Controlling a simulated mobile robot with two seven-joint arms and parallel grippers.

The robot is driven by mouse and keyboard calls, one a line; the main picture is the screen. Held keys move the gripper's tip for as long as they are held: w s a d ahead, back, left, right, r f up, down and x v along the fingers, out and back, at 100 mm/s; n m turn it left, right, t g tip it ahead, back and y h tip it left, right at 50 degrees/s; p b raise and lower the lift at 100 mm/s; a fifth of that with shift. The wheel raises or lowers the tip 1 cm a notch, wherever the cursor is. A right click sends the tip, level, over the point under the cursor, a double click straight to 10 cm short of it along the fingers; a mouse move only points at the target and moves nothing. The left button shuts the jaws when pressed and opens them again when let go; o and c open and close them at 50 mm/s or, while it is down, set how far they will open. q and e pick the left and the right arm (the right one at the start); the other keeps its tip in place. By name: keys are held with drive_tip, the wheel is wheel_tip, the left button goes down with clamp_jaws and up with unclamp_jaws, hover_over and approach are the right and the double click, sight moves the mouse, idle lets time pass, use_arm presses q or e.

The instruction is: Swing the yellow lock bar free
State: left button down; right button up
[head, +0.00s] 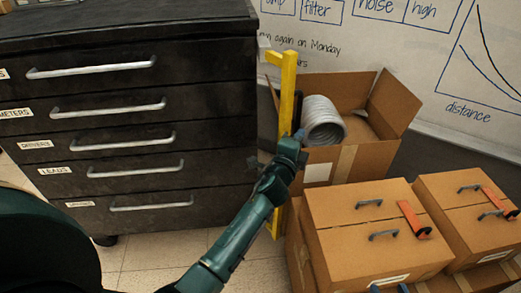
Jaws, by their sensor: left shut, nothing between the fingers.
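The yellow lock bar (287,88) stands upright at the right front edge of the dark drawer cabinet (215,75). A short yellow piece juts left from its top, and its lower end shows below my wrist. My left gripper (299,135) is shut and empty. Its tip is at the bar's right side, a little above mid-height, and my wrist hides part of the bar. I cannot tell whether the fingers touch it. My right gripper is not in view.
An open cardboard box (350,155) with a grey coil (323,121) stands right behind the bar. Closed boxes (340,225) with grey and orange handles fill the lower right. A whiteboard (420,70) is behind. Tiled floor (170,255) is clear before the cabinet.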

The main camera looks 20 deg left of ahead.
use_arm(q)
drive_tip(key=shift+w+d, duration=0.15)
drive_tip(key=shift+w, duration=0.2)
use_arm(e)
drive_tip(key=shift+w+a+f, duration=0.1)
drive_tip(key=shift+a+f, duration=0.1)
drive_tip(key=shift+d, duration=0.15)
